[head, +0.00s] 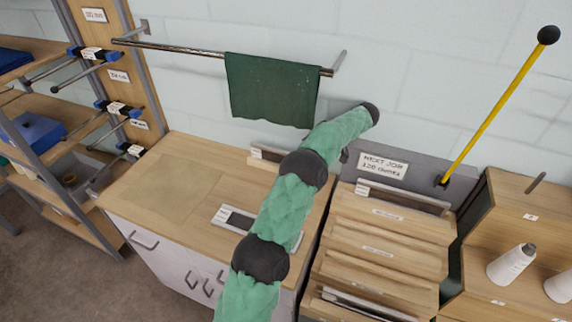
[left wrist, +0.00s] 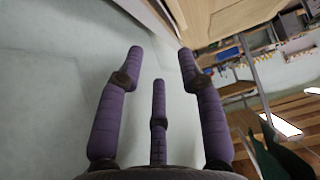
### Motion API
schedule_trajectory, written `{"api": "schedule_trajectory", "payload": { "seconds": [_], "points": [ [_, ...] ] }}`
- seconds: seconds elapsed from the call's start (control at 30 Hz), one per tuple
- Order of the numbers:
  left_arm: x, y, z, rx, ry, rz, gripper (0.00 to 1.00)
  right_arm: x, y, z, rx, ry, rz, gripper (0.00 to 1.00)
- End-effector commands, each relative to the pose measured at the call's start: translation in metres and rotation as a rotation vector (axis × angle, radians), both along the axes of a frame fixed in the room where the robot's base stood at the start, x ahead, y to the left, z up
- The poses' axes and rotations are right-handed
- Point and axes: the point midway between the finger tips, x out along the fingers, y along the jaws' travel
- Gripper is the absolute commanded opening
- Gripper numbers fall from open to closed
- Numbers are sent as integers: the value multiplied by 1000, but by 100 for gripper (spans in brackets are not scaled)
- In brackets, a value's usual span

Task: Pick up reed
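Several long, slim reed-like pieces show in the head view, but I cannot tell which is the task's reed. One labelled piece (head: 410,199) lies across the top of the slotted wooden rack. Another piece (head: 360,306) lies low in the rack. A labelled flat piece (head: 238,217) lies on the wooden counter, partly hidden by my arm, and another labelled piece (head: 266,154) stands at the counter's back. My green left arm reaches over the counter towards the wall; its gripper is hidden in the head view. In the left wrist view my left gripper (left wrist: 160,65) has its three purple fingers spread and empty.
A green cloth (head: 272,90) hangs from a wall rail (head: 185,49). A yellow rod (head: 490,120) leans up at right. White cones (head: 511,264) stand at lower right. The counter's left half (head: 165,185) is clear.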

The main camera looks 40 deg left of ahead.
Motion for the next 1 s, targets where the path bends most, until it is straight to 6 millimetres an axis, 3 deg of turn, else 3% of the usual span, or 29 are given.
{"api": "schedule_trajectory", "payload": {
  "seconds": [0.23,1.0],
  "points": [
    [-3,8,-14,1,2,1,37,0,0,-8,0,0,0,40],
    [-22,68,-77,0,1,1,37,0,0,-24,0,0,0,40]
  ]
}}
